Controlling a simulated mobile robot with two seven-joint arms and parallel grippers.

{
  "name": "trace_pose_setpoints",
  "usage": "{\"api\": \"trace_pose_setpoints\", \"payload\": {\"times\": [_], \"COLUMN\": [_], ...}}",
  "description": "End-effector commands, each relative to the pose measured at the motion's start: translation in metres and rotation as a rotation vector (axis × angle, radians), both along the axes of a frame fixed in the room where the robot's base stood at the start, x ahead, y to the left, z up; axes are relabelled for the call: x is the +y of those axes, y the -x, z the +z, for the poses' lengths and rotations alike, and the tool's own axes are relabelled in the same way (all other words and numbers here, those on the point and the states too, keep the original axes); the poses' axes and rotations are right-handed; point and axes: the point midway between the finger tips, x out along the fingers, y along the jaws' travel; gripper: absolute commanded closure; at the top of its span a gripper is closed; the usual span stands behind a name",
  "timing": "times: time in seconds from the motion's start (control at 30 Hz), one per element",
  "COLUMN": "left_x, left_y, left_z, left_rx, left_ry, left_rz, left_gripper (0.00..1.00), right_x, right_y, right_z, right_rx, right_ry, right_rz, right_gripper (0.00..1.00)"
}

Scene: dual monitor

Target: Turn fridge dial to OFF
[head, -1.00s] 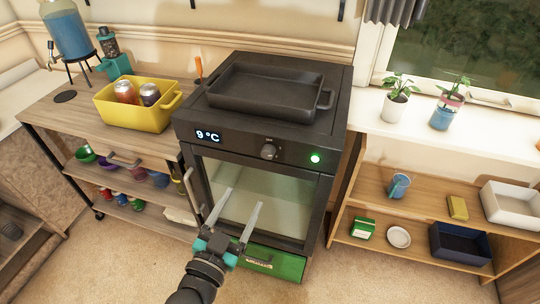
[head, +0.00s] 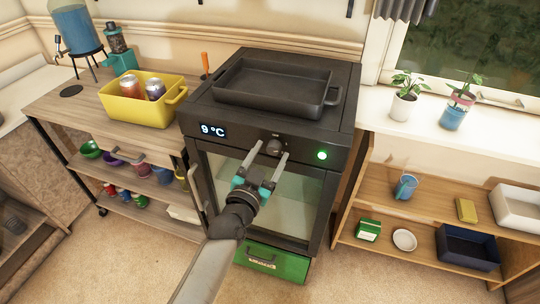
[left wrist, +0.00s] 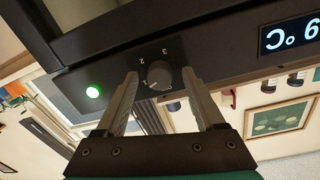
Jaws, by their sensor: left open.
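The black mini fridge (head: 228,165) stands in the middle with a glass door. Its round dark dial (head: 274,147) is on the front panel between the display (head: 213,131), which reads 9 °C, and a lit green light (head: 322,155). In the left wrist view the dial (left wrist: 160,74) has marks 1, 2 and 3 beside it, and a pale pointer line near the 1. My left gripper (head: 268,155) is open, its two fingers pointing at the dial, one on each side of it in the picture. Contact cannot be told. My right gripper is not in view.
A black tray (head: 270,92) sits on the fridge top. A yellow bin (head: 133,112) with cans stands on the wooden cart at left. A wooden shelf (head: 420,205) with small items stands at right. A green drawer (head: 272,262) is below the door.

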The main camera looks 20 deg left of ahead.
Motion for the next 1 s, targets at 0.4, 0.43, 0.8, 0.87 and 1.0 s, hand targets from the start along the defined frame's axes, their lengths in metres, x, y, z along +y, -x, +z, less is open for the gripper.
{"api": "trace_pose_setpoints", "payload": {"times": [0.4,0.43,0.8,0.87,1.0], "left_x": [-0.0005,-0.0005,-0.0004,-0.0004,-0.0004], "left_y": [-0.0042,-0.0042,-0.004,-0.0039,-0.0039], "left_z": [0.0002,0.0002,0.0001,0.0001,0.0001], "left_rx": [0.0,0.0,0.0,0.0,0.0], "left_ry": [0.0,0.0,0.0,0.0,0.0], "left_rz": [0.0,0.0,0.0,0.0,0.0], "left_gripper": [0.34,0.37,0.79,0.85,1.0], "right_x": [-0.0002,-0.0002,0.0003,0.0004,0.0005], "right_y": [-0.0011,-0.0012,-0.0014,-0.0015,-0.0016], "right_z": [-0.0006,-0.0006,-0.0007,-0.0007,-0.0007], "right_rx": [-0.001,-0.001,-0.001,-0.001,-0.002], "right_ry": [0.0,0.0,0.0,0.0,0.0], "right_rz": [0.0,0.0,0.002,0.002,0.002], "right_gripper": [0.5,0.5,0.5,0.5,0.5]}}
